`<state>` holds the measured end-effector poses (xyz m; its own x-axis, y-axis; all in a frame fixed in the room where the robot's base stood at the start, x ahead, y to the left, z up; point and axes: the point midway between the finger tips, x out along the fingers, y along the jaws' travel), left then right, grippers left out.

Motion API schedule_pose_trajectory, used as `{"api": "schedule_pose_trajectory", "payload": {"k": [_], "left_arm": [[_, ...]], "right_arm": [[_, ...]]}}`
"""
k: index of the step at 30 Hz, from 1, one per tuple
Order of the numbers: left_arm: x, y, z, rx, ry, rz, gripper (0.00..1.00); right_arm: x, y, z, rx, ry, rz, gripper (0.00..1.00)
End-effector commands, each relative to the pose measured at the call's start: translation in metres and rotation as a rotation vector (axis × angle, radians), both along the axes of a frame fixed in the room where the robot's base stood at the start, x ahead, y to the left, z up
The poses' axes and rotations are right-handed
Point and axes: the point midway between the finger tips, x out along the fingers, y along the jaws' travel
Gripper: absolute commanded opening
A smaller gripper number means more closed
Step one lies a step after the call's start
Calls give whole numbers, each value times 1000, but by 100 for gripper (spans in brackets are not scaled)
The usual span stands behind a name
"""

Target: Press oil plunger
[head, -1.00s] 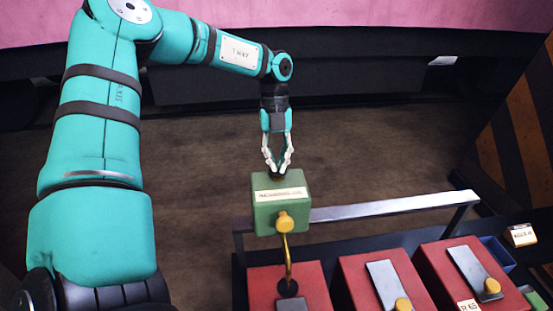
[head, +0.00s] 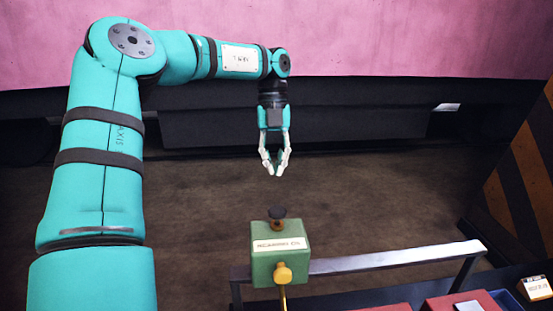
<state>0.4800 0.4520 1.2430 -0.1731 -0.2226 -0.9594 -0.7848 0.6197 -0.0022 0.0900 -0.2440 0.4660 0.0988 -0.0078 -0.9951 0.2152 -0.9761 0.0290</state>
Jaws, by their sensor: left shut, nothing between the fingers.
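The green oil box (head: 280,262) with a white label and a yellow knob (head: 283,273) stands at the lower middle of the head view. On its top is a dark round plunger (head: 278,213) on a short stem, standing up above the box. My left gripper (head: 275,172) is shut and empty. It points down and appears above the plunger in the picture, with a clear gap between fingertips and plunger. My right gripper is not in view.
A metal rail (head: 390,258) runs behind the box to the right. Red boxes (head: 470,301) show at the bottom edge, with a small labelled block (head: 536,287) at the right. A striped panel (head: 520,165) stands at the far right. Open floor lies behind the rail.

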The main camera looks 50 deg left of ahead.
Motion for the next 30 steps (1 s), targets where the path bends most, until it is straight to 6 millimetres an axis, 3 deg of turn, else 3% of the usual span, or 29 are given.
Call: {"api": "schedule_pose_trajectory", "payload": {"k": [8,30], "left_arm": [[4,4,21,0,0,-1,0],[4,4,21,-1,-1,-1,0]], "right_arm": [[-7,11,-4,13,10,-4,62],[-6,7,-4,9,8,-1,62]]}}
